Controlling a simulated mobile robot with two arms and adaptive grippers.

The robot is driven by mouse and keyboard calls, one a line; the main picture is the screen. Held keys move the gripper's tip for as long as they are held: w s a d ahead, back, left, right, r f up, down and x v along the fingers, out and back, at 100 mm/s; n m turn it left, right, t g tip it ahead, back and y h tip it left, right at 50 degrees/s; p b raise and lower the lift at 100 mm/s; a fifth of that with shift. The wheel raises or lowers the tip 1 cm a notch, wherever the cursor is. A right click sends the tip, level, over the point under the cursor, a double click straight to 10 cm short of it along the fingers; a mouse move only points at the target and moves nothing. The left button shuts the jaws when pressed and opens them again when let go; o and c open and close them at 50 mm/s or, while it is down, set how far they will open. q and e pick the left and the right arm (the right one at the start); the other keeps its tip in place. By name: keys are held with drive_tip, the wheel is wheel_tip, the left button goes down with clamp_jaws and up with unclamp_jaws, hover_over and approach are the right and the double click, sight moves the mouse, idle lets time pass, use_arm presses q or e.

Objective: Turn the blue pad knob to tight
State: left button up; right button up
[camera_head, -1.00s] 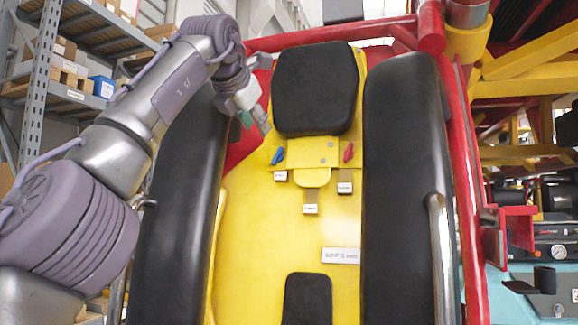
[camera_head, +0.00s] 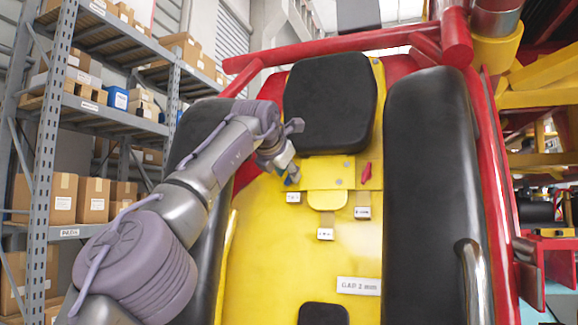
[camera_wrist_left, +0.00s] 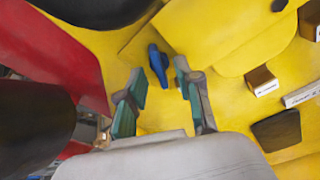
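The blue pad knob (camera_wrist_left: 158,64) sits on the yellow seat plate below the black headrest (camera_head: 331,103). In the head view only a bit of blue shows at my left gripper (camera_head: 291,172). In the left wrist view my left gripper (camera_wrist_left: 160,84) is open. Its two teal-padded fingers point at the knob, which lies just beyond the fingertips and roughly in line with the gap. I cannot tell whether a finger touches it. A red knob (camera_head: 366,172) sits to the right on the same plate. My right gripper is not in view.
White labels hang below the knobs, their text hard to read; a larger label (camera_head: 358,286) sits lower. Black side pads (camera_head: 428,180) flank the seat inside a red frame (camera_head: 340,44). Shelves with boxes (camera_head: 92,198) stand at left.

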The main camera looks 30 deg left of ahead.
use_arm(q)
drive_tip(key=shift+w+a+f, duration=0.15)
drive_tip(key=shift+w, duration=0.45)
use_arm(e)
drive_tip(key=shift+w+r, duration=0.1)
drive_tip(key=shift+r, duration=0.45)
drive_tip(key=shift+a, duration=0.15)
use_arm(q)
drive_tip(key=shift+w+f, duration=0.1)
clamp_jaws()
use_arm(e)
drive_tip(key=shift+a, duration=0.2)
